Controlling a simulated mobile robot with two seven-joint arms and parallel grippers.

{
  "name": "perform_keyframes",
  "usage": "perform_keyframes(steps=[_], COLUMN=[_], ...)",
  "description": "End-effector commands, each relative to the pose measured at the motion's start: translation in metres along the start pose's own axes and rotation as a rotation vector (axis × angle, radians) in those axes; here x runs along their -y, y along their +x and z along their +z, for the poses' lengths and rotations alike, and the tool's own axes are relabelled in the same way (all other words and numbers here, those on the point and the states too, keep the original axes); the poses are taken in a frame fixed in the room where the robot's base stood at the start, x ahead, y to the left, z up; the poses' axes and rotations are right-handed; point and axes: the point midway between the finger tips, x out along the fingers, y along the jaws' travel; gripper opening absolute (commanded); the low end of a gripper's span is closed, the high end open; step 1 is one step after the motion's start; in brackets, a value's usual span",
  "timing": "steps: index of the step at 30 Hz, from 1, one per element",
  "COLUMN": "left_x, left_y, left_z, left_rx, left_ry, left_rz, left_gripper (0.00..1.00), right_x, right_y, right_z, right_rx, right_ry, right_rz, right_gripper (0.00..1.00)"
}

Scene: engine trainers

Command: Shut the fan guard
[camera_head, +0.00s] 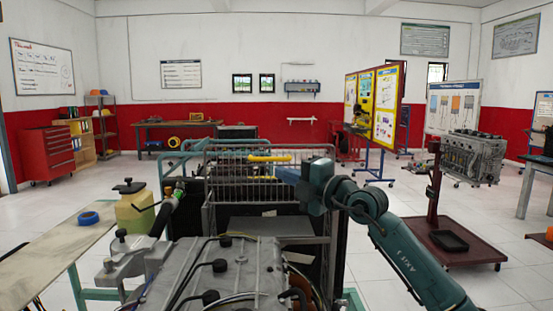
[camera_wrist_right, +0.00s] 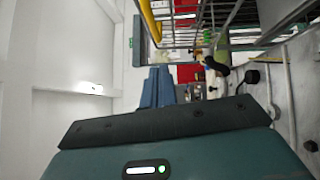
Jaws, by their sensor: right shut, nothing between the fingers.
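The fan guard (camera_head: 232,186) is a grey wire-bar cage at the front of the engine trainer, in the middle of the head view. A yellow bar (camera_head: 270,158) runs along its upper part and also shows at the top of the right wrist view (camera_wrist_right: 148,20). I cannot tell how far open the guard stands. My right gripper (camera_head: 284,175) reaches in from the right, in front of the bars and just below the yellow bar. Its blue fingers (camera_wrist_right: 157,88) are together and empty. Contact with the guard cannot be told. My left gripper is out of view.
The engine (camera_head: 220,270) with hoses and caps fills the near foreground. An engine on a red stand (camera_head: 455,247) is at the right. Open floor lies around.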

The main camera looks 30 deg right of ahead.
Motion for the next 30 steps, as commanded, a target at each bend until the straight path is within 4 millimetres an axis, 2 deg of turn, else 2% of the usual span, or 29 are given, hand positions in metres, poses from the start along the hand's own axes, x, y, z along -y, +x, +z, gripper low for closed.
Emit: perform_keyframes(steps=[3, 9, 16, 30], left_x=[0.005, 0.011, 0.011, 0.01], left_y=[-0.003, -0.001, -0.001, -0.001], left_z=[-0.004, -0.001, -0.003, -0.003], left_rx=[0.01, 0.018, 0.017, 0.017], left_ry=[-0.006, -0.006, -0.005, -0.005], left_rz=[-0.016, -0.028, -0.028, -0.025], left_gripper=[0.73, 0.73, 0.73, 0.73], right_x=[-0.004, -0.001, 0.0, 0.0], right_y=[0.027, 0.044, 0.052, 0.051], right_z=[0.0, 0.02, 0.028, 0.031], right_rx=[-0.001, 0.001, 0.0, 0.001], right_ry=[0.002, 0.001, 0.0, 0.001], right_rz=[0.002, 0.0, 0.0, 0.0], right_gripper=[0.0, 0.0, 0.0, 0.0])
